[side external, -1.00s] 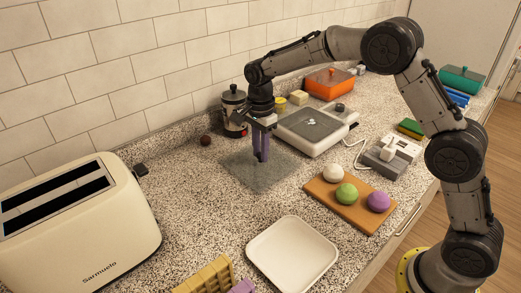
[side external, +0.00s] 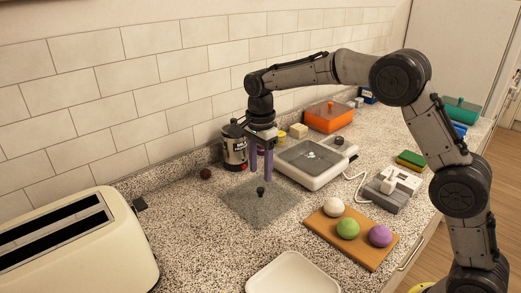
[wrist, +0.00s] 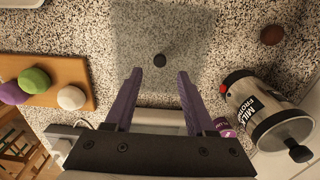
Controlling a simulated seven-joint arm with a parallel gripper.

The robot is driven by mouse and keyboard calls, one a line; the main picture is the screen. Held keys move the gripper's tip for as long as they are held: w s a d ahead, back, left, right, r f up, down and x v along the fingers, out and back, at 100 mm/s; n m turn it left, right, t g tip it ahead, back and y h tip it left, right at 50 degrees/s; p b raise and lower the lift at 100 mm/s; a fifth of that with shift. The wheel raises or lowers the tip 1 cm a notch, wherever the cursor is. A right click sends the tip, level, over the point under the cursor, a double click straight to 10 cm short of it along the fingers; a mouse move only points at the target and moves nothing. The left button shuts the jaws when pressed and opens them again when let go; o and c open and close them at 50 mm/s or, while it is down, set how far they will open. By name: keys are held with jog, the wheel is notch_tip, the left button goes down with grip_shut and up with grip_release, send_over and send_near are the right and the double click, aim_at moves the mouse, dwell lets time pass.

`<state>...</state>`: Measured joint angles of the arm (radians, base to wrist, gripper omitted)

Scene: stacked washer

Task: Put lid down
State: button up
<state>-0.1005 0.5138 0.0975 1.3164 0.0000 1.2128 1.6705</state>
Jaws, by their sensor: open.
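The lid (side external: 280,205) is a grey, see-through square sheet with a small dark knob (side external: 261,191) in its middle. It lies flat on the speckled counter, and in the wrist view the lid (wrist: 195,35) is ahead of the fingers with its knob (wrist: 160,60) upright. My gripper (side external: 261,177) points down with its purple fingers above the knob. The fingers are apart and hold nothing; in the wrist view the gripper (wrist: 159,72) shows a clear gap between its tips.
A milk frother (side external: 234,148) stands close left of my gripper. A wooden board (side external: 365,247) with coloured balls, a white plate (side external: 290,275) and a toaster (side external: 75,250) are nearer.

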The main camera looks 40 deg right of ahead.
aim_at(261, 189)
notch_tip(261, 189, up, 7)
jog(key=shift+f, duration=0.2)
jog(key=s+d+r+n+t, duration=0.25)
jog(key=s+n, duration=0.35)
jog(key=s, duration=0.6)
jog(key=s+d+r+n+t, duration=0.25)
jog(key=s+n, duration=0.45)
jog(key=s, duration=0.6)
jog(key=s+f+n, duration=0.4)
jog(key=s+n, duration=0.1)
jog(key=s, duration=0.3)
jog(key=shift+s+f+t, duration=0.25)
jog(key=shift+s+t, duration=0.05)
